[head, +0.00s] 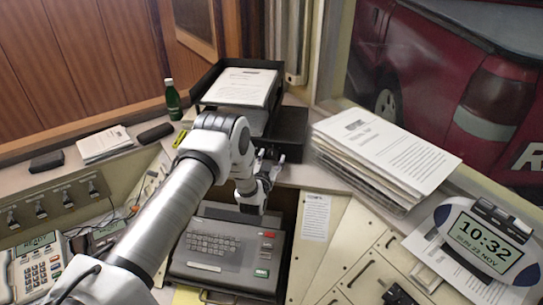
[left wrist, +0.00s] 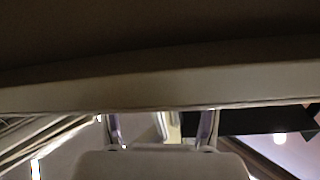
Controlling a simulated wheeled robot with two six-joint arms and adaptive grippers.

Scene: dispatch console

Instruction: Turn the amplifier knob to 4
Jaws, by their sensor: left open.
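My left gripper (head: 271,160) is open, above and behind the grey keyboard machine, by the front of the black paper tray. In the left wrist view its two fingers (left wrist: 160,128) stand apart, with a pale upright shape between them that I cannot identify. A wide pale edge crosses that view in front of the fingers. I cannot make out an amplifier knob or its scale in either view. My left arm covers part of the console's middle. My right gripper does not show.
The keyboard machine (head: 222,248) sits in the console's centre. A black paper tray (head: 289,130), a green bottle (head: 172,98) and a paper stack (head: 372,160) stand behind. A telephone (head: 36,270) and switch panel (head: 50,208) are left; a clock (head: 478,243) is right.

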